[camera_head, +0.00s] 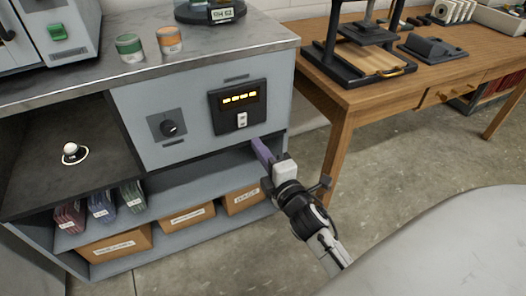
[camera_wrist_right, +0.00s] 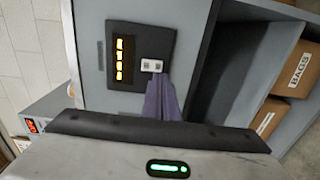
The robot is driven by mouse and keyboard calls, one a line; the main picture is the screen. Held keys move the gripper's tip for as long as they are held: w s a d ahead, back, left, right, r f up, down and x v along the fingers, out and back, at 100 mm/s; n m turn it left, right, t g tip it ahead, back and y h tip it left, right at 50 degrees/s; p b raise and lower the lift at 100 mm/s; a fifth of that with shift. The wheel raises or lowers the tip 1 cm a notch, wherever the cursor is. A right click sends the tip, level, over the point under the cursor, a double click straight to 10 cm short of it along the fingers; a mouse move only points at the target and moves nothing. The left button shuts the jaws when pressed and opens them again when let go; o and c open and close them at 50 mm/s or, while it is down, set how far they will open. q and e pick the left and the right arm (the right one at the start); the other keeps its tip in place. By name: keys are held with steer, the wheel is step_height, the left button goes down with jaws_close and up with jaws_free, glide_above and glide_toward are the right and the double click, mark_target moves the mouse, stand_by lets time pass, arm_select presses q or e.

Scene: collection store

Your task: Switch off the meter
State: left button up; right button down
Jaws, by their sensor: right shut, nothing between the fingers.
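The meter (camera_head: 238,105) is a black panel on the grey cabinet front, with a lit amber display. It also shows, turned sideways, in the right wrist view (camera_wrist_right: 122,82). A small white rocker switch (camera_head: 242,119) sits below the display; the wrist view shows it too (camera_wrist_right: 152,65). My right gripper (camera_head: 256,143) has purple fingers, shut and empty, below and to the right of the switch in the head view. In the wrist view its fingertips (camera_wrist_right: 158,78) appear right beside the switch; I cannot tell whether they touch it. My left gripper is not in view.
The grey countertop (camera_head: 80,75) above holds a green tin (camera_head: 129,48) and an orange tin (camera_head: 169,40). Labelled boxes (camera_head: 188,217) fill the lower shelf. A wooden table (camera_head: 365,97) stands at the right.

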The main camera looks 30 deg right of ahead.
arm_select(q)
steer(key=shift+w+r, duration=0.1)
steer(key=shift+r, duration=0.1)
arm_select(e)
steer(key=shift+s+a+r, duration=0.1)
steer(key=shift+s+a, duration=0.05)
steer(key=shift+s, duration=0.65)
steer(key=shift+s+a+r, duration=0.1)
steer(key=shift+s+a, duration=0.05)
steer(key=shift+s, duration=0.6)
arm_select(q)
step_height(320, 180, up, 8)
steer(key=p, duration=1.2)
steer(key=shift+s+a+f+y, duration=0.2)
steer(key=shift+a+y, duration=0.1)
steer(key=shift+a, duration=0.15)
arm_select(e)
steer(key=s+a+f+m+g+y, duration=0.2)
steer(key=s+a+f+m+g, duration=0.2)
steer(key=s, duration=0.6)
steer(key=s+a+f+m+g+y, duration=0.3)
steer(key=s+a+f+m+g, duration=0.1)
steer(key=s+a+m, duration=0.5)
steer(key=shift+s+a+f+m+g, duration=0.3)
steer(key=shift+s+m+g, duration=0.1)
steer(key=shift+s+m, duration=0.1)
